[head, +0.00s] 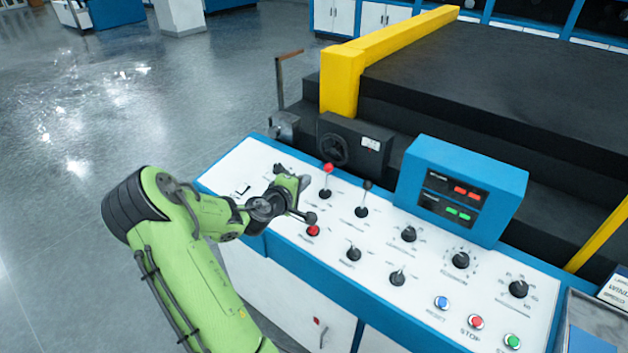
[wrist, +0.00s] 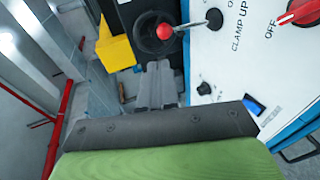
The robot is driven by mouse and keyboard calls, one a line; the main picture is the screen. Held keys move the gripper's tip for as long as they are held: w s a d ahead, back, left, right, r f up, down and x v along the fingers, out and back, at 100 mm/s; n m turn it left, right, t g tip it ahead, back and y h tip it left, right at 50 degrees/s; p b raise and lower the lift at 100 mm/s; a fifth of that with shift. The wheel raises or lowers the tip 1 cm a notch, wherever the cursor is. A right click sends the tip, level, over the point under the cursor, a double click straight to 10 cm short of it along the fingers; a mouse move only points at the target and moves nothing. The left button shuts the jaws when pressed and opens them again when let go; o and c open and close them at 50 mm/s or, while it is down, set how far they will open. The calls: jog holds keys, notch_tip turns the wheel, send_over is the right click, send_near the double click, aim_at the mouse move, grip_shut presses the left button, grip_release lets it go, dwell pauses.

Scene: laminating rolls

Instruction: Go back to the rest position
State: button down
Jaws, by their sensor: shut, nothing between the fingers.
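My green arm reaches in from the lower left of the head view. My gripper (head: 300,203) is over the left part of the white control panel (head: 290,258), close to the red-knobbed lever (head: 326,170) and the red knob (head: 313,231). In the wrist view the grey fingers of my gripper (wrist: 158,72) are together with nothing between them. The red ball of the lever also shows in the wrist view (wrist: 164,32), just beyond the fingertips. I cannot tell whether the fingers touch the lever.
A blue display box (head: 463,190) stands on the panel. A black-knobbed lever (head: 364,198), several black knobs and the blue, red and green buttons lie to the right. Behind is a dark machine with a yellow rail (head: 342,80). Open floor (head: 110,100) lies to the left.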

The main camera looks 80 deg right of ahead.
jog(key=v, duration=0.3)
jog(key=shift+s+r, duration=0.15)
jog(key=shift+s, duration=0.1)
dwell(0.4)
